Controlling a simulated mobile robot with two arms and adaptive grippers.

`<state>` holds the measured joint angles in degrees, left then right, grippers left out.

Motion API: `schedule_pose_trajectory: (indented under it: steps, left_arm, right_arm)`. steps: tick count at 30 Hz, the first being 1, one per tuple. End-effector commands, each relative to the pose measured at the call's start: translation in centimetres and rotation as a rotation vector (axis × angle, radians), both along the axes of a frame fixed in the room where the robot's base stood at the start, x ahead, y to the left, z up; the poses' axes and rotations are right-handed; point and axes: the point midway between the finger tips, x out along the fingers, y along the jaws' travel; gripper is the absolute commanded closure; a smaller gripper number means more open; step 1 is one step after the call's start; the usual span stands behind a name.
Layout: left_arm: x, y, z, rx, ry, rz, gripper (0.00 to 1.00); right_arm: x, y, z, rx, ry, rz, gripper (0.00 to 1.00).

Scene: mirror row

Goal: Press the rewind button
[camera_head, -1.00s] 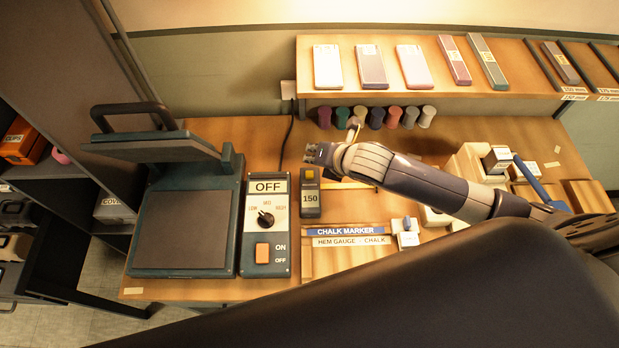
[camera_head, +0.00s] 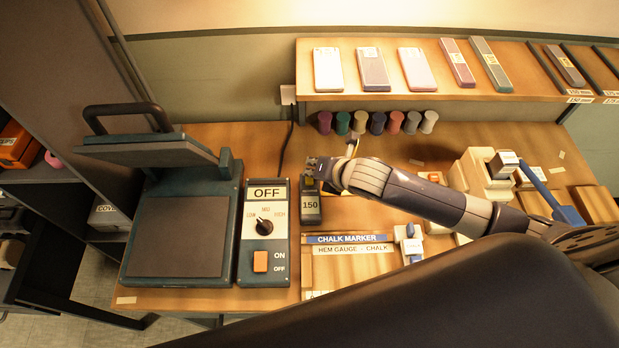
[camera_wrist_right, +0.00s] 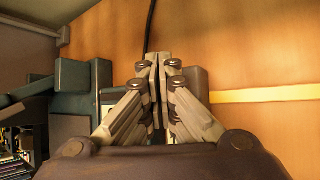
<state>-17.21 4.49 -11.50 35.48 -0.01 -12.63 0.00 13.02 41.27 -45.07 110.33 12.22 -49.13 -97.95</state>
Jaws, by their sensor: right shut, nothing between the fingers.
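I can read no rewind label in either view. A small dark upright device marked 150 (camera_head: 311,208) stands on the bench, just right of a control box reading OFF (camera_head: 266,245). My right gripper (camera_head: 312,167) is shut and empty, with its fingertips at the far top end of the 150 device and hiding that part. In the right wrist view the closed fingers (camera_wrist_right: 158,62) are in front of a dark block (camera_wrist_right: 199,82), which is partly hidden; I cannot tell whether they touch it. My left gripper is out of view.
A heat press with its lid raised (camera_head: 178,235) stands to the left. A chalk marker tray (camera_head: 350,265) lies to the right. Several coloured spools (camera_head: 377,122) hang below a shelf (camera_head: 520,92). A white machine (camera_head: 485,175) stands at right. A cable runs up the wall behind.

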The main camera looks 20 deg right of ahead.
Motion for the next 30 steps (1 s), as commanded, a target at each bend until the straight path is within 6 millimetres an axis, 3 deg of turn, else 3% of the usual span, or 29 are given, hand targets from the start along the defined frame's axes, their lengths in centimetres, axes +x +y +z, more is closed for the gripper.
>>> schedule_pose_trajectory:
  steps: [30]
  left_arm:
    - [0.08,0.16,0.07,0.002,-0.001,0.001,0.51]
  right_arm:
    - [-0.03,0.03,-0.78,0.0,0.001,0.001,1.0]
